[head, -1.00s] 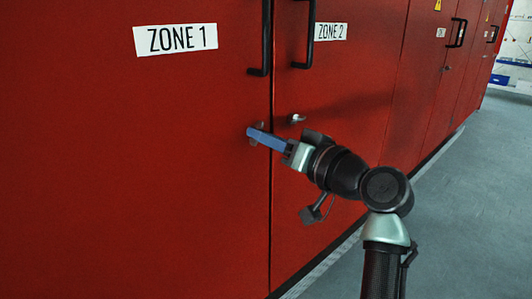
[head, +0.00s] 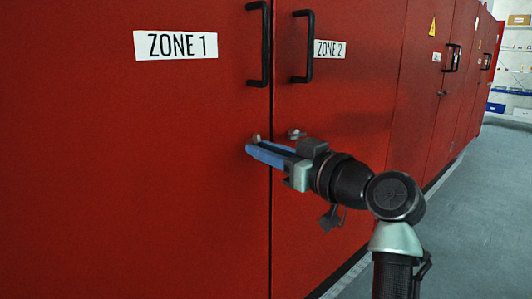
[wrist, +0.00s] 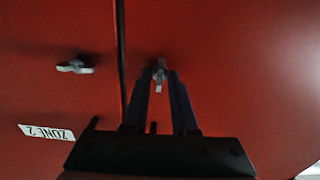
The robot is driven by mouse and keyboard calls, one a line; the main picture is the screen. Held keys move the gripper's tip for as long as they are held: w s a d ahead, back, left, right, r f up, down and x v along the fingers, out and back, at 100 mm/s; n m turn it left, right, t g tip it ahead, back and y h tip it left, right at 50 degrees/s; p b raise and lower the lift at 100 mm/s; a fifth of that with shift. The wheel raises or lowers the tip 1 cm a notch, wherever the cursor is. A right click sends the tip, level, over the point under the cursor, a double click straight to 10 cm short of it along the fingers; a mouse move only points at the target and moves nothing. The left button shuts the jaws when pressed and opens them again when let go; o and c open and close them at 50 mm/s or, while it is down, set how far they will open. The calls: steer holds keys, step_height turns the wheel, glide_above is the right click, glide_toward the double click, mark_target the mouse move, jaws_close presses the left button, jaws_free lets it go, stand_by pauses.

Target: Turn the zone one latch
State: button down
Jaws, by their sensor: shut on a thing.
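The zone one latch is a small grey turn-piece on the red door marked ZONE 1 (head: 176,45), low beside the door seam. It shows partly in the head view (head: 256,138) and in the wrist view (wrist: 159,83). My gripper (head: 252,150) reaches it from the right, its blue fingers lying nearly level. In the wrist view the fingers (wrist: 160,76) stand on both sides of the latch, shut on it. The latch's wing points along the fingers, upright in that picture. Finger contact is too dark to see clearly.
The zone two latch (head: 295,133) is just right of the seam; in the wrist view (wrist: 75,66) it lies crosswise. Black handles (head: 258,45) and (head: 304,47) stand out above, one per door. The grey floor (head: 470,220) at right is clear.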

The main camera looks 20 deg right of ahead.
steer(key=c, duration=1)
jaws_free()
steer(key=p+v, duration=0.1)
steer(key=v, duration=1.2)
